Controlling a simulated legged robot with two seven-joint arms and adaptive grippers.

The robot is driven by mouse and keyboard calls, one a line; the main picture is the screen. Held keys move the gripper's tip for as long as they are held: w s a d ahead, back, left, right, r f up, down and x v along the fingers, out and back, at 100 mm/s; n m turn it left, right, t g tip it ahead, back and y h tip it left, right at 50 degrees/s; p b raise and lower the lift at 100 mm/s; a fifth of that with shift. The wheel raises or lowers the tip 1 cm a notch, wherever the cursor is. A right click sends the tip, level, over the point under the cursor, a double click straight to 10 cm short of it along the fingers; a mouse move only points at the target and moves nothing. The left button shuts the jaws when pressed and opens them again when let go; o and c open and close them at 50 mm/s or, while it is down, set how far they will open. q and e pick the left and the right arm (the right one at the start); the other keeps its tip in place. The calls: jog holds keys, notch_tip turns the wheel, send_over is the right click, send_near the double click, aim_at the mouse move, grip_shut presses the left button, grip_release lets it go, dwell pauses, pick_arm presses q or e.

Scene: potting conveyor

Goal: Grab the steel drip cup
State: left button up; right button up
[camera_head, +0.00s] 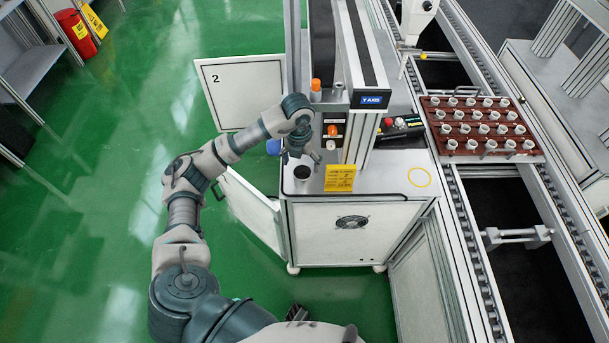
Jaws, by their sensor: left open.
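The steel drip cup (302,173) appears to be the small round cup with a dark inside on the white cabinet top, near its left front corner. My left gripper (303,157) is open and points down just behind and above the cup, close to its far rim. Nothing shows between its fingers. I cannot tell whether a fingertip touches the cup.
A dark red tray (480,128) of white cups sits on the conveyor. Two cabinet doors hang open at left.

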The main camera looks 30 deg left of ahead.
aim_at(302, 177)
pick_arm(q)
notch_tip(302, 177, down, 8)
jog(key=shift+d+f, duration=0.1)
jog(key=c, duration=1.3)
